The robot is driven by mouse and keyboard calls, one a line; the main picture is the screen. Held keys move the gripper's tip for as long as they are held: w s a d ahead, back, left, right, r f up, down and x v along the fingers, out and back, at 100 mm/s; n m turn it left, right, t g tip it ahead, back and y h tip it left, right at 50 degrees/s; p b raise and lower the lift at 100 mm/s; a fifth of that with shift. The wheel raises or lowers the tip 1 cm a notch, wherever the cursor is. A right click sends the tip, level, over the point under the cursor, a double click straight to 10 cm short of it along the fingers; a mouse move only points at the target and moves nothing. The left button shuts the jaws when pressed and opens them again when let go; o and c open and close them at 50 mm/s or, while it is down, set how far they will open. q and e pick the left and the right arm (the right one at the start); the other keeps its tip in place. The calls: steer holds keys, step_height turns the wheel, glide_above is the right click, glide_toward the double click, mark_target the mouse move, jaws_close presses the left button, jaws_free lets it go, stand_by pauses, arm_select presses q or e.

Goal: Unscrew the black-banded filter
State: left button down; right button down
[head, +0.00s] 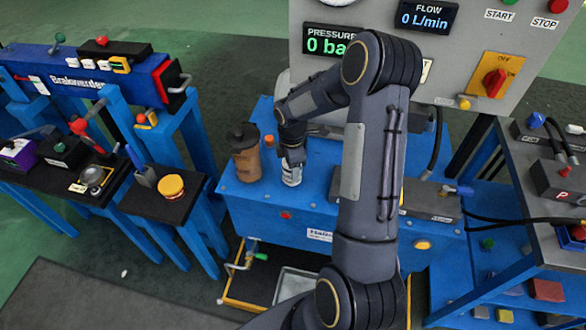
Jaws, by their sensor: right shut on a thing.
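My right gripper (291,155) points down over the blue bench (250,205) and is shut on a small white cylindrical filter (291,178). The gripper covers the filter's upper part, so I cannot clearly make out a black band on it. The filter's lower end is at the bench top, and I cannot tell whether it is still threaded in. My left gripper is out of view.
A brown bottle with a dark cap (246,158) stands close left of the filter. A grey control panel (460,55) rises behind. A blue stand (90,65) with tools is at left, and another bench (545,170) at right.

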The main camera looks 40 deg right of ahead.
steer(key=shift+r+n, duration=0.15)
steer(key=shift+n, duration=0.95)
steer(key=shift+n+p, duration=0.8)
steer(key=shift+n, duration=0.3)
steer(key=shift+n+p, duration=0.3)
steer(key=shift+n, duration=1.2)
steer(key=shift+c, duration=2.3)
jaws_free()
steer(key=shift+c, duration=0.9)
